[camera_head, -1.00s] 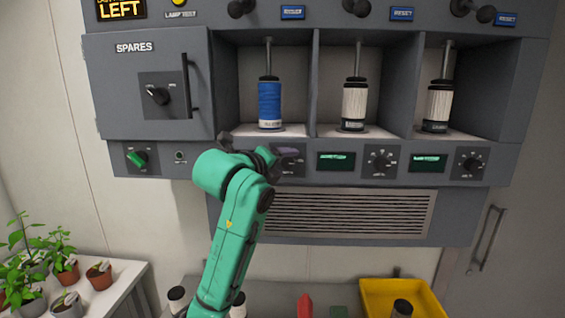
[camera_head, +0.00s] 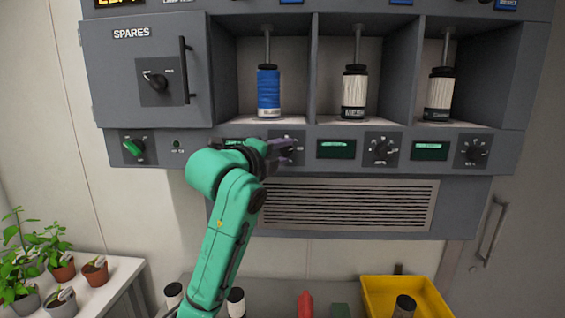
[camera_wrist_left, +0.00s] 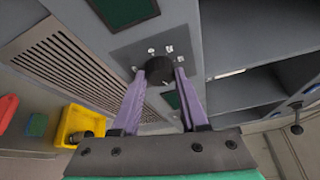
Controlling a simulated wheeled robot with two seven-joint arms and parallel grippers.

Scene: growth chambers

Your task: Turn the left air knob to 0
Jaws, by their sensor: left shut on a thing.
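The left air knob is a dark round knob on a plate with white marks, below the left bay that holds a blue bottle (camera_head: 269,92). In the wrist view the knob (camera_wrist_left: 158,70) sits between the two purple fingers of my left gripper (camera_wrist_left: 160,84). My left gripper (camera_head: 284,150) is shut on it, and in the head view the fingers cover most of the knob. The pointer's exact setting cannot be read. A green display (camera_head: 234,142) left of the knob is partly hidden by my wrist. My right gripper is not in view.
Similar knobs sit under the middle bay (camera_head: 381,149) and right bay (camera_head: 473,152). A green knob (camera_head: 133,148) is at the panel's far left, below the SPARES door (camera_head: 124,75). A vent grille (camera_head: 350,205) lies below. A yellow bin (camera_head: 375,295) and potted plants stand lower down.

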